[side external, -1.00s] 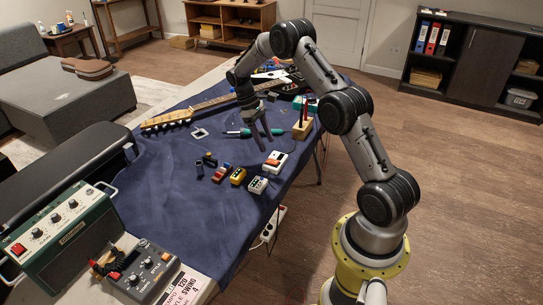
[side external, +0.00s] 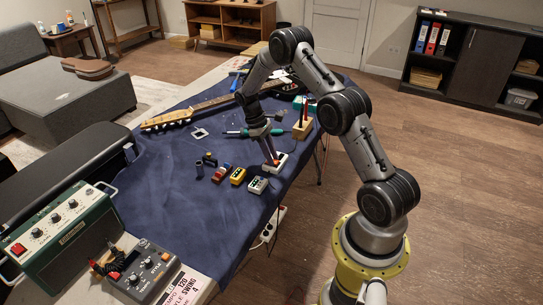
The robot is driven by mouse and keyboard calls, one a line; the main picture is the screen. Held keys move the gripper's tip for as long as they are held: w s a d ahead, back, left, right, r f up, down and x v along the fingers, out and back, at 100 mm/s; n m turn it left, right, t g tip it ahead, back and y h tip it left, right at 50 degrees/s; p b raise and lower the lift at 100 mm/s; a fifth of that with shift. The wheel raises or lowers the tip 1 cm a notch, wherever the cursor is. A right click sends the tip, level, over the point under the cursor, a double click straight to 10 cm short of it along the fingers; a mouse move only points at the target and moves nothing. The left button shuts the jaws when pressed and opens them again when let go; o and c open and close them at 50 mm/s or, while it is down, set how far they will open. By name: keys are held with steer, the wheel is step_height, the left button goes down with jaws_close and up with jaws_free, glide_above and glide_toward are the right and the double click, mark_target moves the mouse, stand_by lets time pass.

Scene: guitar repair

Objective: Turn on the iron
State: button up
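A small white box with an orange-red part on top (side external: 281,164) sits near the right edge of the blue-covered table. My gripper (side external: 275,161) points down at this box, with its fingertips at or just above the top. I cannot tell whether they touch it. The fingers look closed together as one narrow shape, and they hide part of the box's top. The view is too small to read any switch or light.
Yellow (side external: 238,176), red (side external: 221,173) and pale green (side external: 258,185) pedals stand in front of the box. A wooden block holding upright tools (side external: 302,128) is behind it to the right. A guitar (side external: 205,106) lies across the back. The cloth at front left is clear.

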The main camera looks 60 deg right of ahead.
jaws_close()
steer(key=shift+s+r+t, duration=0.1)
steer(key=shift+s+t, duration=0.2)
steer(key=shift+t, duration=0.6)
steer(key=shift+s+t, duration=0.1)
steer(key=shift+t, duration=0.6)
steer(key=o, duration=0.6)
jaws_free()
steer(key=shift+o, duration=0.2)
